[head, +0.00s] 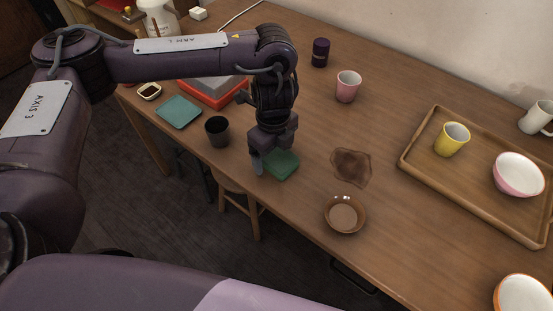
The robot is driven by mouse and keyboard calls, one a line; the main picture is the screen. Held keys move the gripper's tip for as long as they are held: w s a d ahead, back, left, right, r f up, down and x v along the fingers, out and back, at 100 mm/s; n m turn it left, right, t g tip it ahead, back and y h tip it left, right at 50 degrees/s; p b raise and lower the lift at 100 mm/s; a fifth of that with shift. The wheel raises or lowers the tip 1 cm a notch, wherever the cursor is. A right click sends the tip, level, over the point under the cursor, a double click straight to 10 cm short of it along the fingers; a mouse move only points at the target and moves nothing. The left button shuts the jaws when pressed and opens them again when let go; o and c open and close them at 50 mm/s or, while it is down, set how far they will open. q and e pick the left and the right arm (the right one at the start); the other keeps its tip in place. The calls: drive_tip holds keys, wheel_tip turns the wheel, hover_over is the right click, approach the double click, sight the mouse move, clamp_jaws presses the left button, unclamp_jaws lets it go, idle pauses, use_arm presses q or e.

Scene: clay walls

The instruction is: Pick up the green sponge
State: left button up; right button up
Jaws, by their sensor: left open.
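The green sponge (283,165) lies on the wooden table near its front edge. My left gripper (264,163) points down right at the sponge's left side and partly covers it. One finger shows at the sponge's left; the other is hidden. The gripper is open, and I cannot tell whether it touches the sponge. My right gripper is not in view.
A dark cup (217,131) and a teal cloth (179,112) are left of the gripper. A brown bowl (344,214) and a brown stain-like patch (351,167) are to the right. A pink cup (347,87) stands behind; a wooden tray (412,150) holds a yellow cup (452,140).

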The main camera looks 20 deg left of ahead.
sight(274, 153)
use_arm(q)
drive_tip(key=shift+c, duration=0.3)
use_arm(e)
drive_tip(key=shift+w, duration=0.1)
use_arm(q)
drive_tip(key=c, duration=1)
drive_tip(key=shift+r, duration=0.1)
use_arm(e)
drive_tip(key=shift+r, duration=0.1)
